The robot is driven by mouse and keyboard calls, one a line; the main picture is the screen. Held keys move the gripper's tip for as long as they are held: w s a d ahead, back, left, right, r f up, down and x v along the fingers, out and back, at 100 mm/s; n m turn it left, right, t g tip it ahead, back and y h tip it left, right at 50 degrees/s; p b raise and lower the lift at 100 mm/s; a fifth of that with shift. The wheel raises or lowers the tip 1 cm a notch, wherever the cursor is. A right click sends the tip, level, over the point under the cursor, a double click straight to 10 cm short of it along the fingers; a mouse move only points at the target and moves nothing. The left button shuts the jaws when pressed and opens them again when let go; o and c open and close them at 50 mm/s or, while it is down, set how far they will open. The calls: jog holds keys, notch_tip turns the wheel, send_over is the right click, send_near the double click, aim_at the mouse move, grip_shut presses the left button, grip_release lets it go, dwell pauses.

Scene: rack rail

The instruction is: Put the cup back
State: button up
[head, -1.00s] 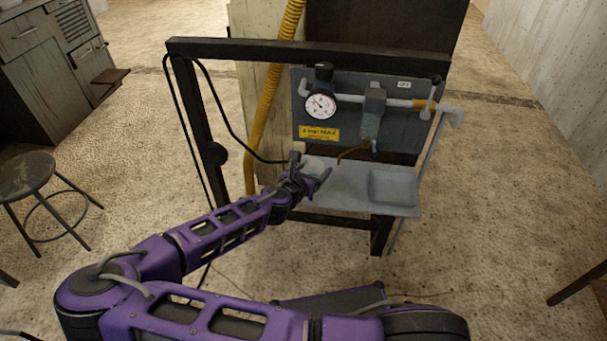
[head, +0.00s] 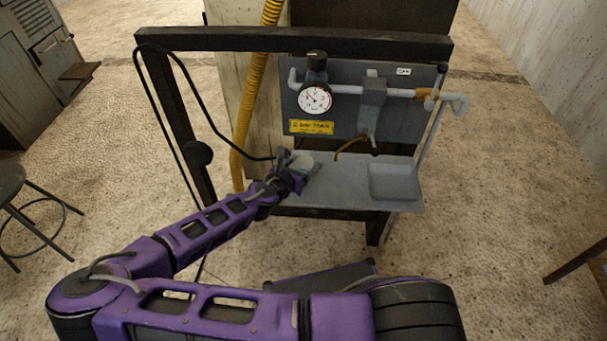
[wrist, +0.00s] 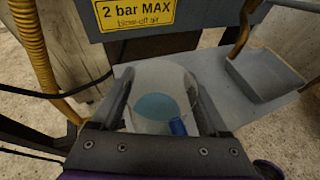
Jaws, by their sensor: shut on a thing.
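The cup (wrist: 160,86) is pale and see-through, with a round blue patch and a small blue stub in it. My gripper (wrist: 161,100) is shut on it, one finger on each side. In the head view the cup (head: 301,160) shows as a pale round shape at my gripper (head: 294,172), by the left end of the grey shelf (head: 338,178). I cannot tell whether the cup touches the shelf. A panel (head: 345,122) behind carries a pipe with a round gauge (head: 315,99) and a grey block (head: 374,92).
A shallow tray (head: 395,184) is at the shelf's right end. A thin brown tube (head: 351,146) hangs over the shelf. A yellow hose (head: 253,90) and black cable run at the left, inside the dark frame (head: 290,40). A stool (head: 10,182) stands far left.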

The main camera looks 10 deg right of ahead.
aim_at(304, 172)
jog(key=shift+f+b, duration=0.35)
jog(key=shift+f, duration=1.4)
jog(key=o, duration=1.5)
jog(key=shift+f, duration=0.15)
jog(key=shift+c, duration=0.2)
jog(key=shift+s+a+r, duration=0.15)
jog(key=shift+a+r, duration=0.05)
jog(key=shift+r, duration=0.1)
jog(key=p+v, duration=0.1)
jog(key=v, duration=1)
jog(key=shift+s, duration=0.2)
jog(key=shift+a+r, duration=0.1)
